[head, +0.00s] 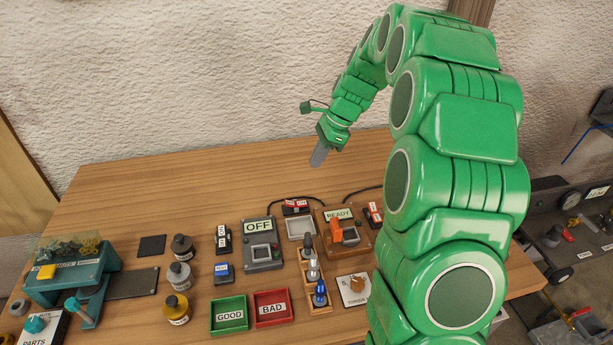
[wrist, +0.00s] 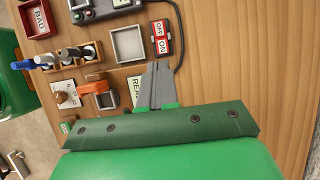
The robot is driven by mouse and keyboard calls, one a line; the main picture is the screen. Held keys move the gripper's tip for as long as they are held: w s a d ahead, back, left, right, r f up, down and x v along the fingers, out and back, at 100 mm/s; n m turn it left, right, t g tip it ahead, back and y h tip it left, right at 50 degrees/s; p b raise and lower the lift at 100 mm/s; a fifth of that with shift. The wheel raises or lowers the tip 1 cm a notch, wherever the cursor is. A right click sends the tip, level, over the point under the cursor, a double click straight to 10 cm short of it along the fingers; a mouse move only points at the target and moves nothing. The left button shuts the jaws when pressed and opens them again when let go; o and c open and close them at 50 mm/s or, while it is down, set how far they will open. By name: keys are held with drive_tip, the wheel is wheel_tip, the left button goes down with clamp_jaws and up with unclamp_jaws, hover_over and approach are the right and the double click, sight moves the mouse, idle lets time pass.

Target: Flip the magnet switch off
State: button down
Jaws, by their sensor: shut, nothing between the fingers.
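A small red and black switch with white OFF and ON labels (head: 296,207) sits at the back of the bench, behind a grey tray. It also shows in the wrist view (wrist: 161,38), just beyond the fingertips. Another small red-labelled switch (head: 374,215) sits right of the READY box. I cannot tell which one is the magnet switch, nor their lever positions. My gripper (head: 318,158) is shut and empty, pointing down above the back of the bench, apart from both switches. Its fingers (wrist: 158,85) are together in the wrist view.
A grey OFF box (head: 262,258) and a READY box (head: 352,243) with an orange part flank the grey tray (head: 300,228). Black cables run at the back. The bench's back left is clear.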

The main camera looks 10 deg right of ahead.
drive_tip(key=shift+s+a, duration=0.15)
drive_tip(key=shift+a, duration=0.1)
approach(291, 203)
drive_tip(key=x, duration=0.7)
drive_tip(key=shift+a+r, duration=0.1)
drive_tip(key=shift+s+a, duration=0.1)
drive_tip(key=shift+a, duration=0.05)
idle(0.6)
drive_tip(key=shift+h, duration=0.3)
